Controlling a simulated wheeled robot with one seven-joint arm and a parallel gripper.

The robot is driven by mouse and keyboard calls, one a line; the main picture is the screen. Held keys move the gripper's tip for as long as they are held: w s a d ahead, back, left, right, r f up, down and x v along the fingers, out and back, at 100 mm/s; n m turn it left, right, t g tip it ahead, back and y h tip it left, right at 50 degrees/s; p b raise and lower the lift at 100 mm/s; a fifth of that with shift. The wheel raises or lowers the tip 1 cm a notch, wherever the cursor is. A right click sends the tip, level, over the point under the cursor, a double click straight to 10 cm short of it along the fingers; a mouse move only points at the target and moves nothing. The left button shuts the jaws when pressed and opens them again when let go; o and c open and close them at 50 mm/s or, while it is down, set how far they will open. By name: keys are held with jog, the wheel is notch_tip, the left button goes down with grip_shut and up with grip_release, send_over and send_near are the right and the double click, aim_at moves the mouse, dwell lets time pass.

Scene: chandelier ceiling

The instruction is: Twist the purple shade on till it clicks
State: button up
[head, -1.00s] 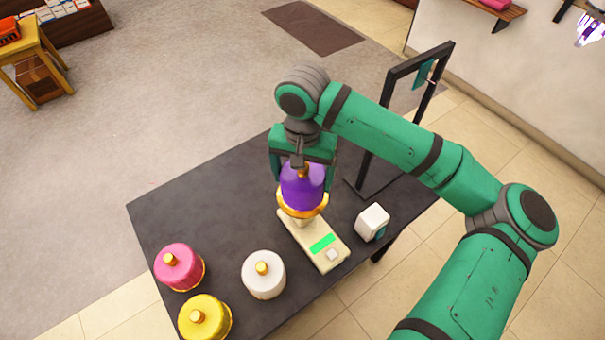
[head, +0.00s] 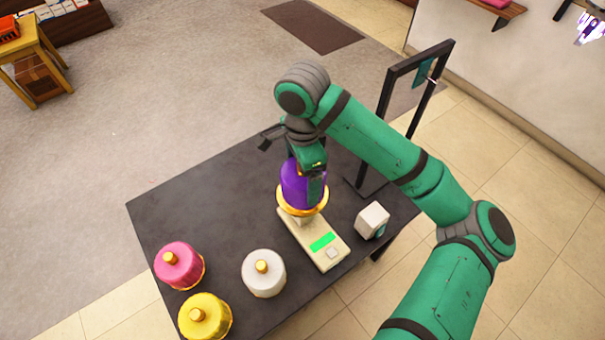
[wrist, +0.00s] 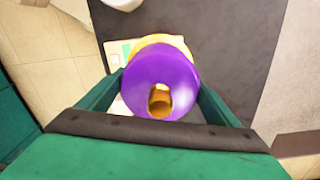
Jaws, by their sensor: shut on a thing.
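The purple shade (head: 297,190), with a gold rim and gold top knob, sits upright on the socket of a cream base unit (head: 327,253) with a lit green panel. My gripper (head: 311,190) is over the shade from above, shut on it. In the wrist view the purple shade (wrist: 160,80) lies between the two green fingers, its gold knob facing the camera. The joint between shade and socket is hidden under the gold rim, so I cannot tell how it is seated.
A pink shade (head: 179,266), a yellow shade (head: 205,317) and a white shade (head: 264,274) stand on the dark table (head: 215,215) at the front left. A small white block (head: 372,219) is right of the base. A black frame (head: 388,100) stands at the back right.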

dwell(0.4)
jog(key=o, duration=1.1)
jog(key=shift+r, duration=0.1)
jog(key=shift+r, duration=3.65)
jog(key=shift+a, duration=0.1)
